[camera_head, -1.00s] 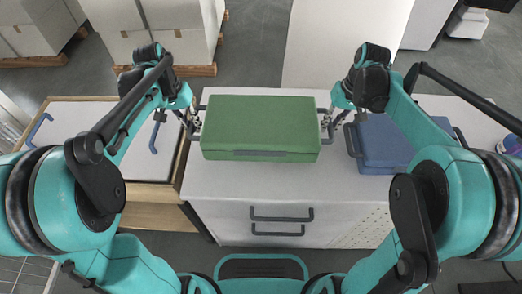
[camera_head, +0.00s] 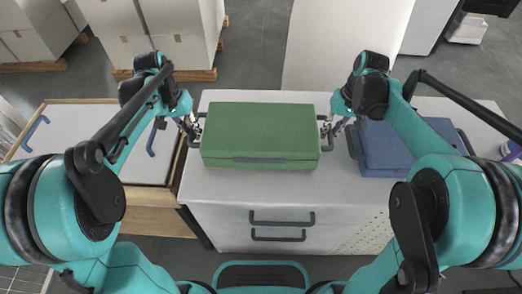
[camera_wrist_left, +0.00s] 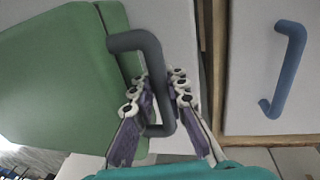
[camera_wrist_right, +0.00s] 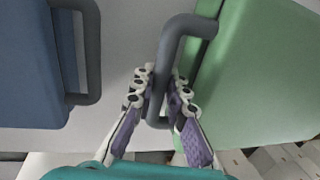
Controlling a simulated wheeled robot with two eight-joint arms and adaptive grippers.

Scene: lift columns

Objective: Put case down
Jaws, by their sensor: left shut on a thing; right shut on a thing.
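The green case (camera_head: 262,130) is level over the white-topped drawer cabinet (camera_head: 225,205) in the head view; I cannot tell whether its underside touches the top. It has a dark handle at each end. My left gripper (camera_head: 194,131) is shut on the left handle, which shows between its fingers in the left wrist view (camera_wrist_left: 152,85). My right gripper (camera_head: 328,130) is shut on the right handle, seen between its fingers in the right wrist view (camera_wrist_right: 165,75). The green case also fills much of the left wrist view (camera_wrist_left: 50,85) and the right wrist view (camera_wrist_right: 265,75).
A blue case (camera_head: 392,150) with dark handles lies right of the green case on the same top. A wood-edged unit with white panels and blue handles (camera_head: 152,138) stands at the left. White boxes on pallets (camera_head: 190,40) stand behind. Bare top shows before the green case.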

